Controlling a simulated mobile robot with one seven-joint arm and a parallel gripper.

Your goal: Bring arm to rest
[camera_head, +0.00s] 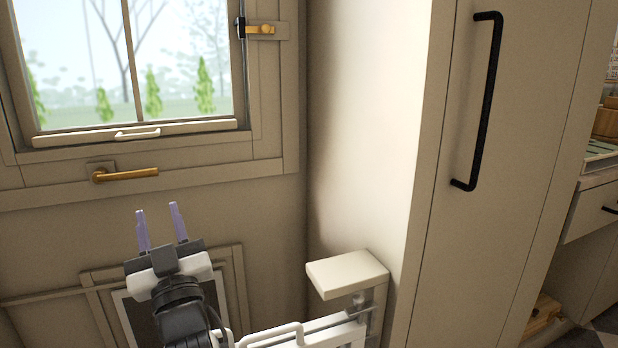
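My gripper (160,225) is at the lower left of the head view. Its two pale purple fingers point up and stand apart, with nothing between them. The dark wrist and white-and-black arm links below it are mine. The gripper is in front of a beige door or wall panel, below a brass lever handle (125,174). It appears to touch nothing.
A window (128,60) with a brass latch (262,30) is at the upper left. A tall cream cabinet (520,150) with a black handle (481,100) stands on the right. A counter with a drawer (592,208) is at the far right edge.

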